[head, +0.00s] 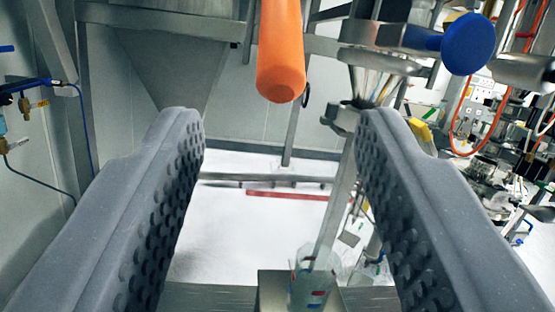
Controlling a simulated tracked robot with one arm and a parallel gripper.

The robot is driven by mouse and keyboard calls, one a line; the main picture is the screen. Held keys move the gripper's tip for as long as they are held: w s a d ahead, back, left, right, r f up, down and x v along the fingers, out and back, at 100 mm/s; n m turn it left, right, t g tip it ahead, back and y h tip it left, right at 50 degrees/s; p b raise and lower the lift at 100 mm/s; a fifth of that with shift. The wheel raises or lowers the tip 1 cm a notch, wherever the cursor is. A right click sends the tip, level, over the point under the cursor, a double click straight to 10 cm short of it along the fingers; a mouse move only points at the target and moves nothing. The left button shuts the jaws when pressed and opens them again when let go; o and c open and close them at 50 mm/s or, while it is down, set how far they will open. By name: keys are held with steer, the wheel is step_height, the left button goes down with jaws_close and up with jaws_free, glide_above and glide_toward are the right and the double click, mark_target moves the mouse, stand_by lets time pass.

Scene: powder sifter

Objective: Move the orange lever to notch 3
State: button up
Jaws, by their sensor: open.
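The orange lever (281,55) hangs down from the top edge of the head view, a little right of the middle. Its rounded lower end shows; its upper part is cut off by the frame, and no notches or numbers can be made out. My gripper (272,125) is open, with one grey studded finger on each side of the picture. The lever's end shows above the gap between the fingertips, and neither finger appears to touch it. How far the lever is beyond the fingertips is hard to tell.
A blue round knob (467,44) sticks out at upper right, near metal clamps. A metal hopper (175,65) stands behind at upper left. A clear container (314,280) stands low between the fingers. Orange hoses and cluttered equipment fill the right side. The white floor shows below.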

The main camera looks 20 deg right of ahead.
steer(key=shift+v, duration=1.15)
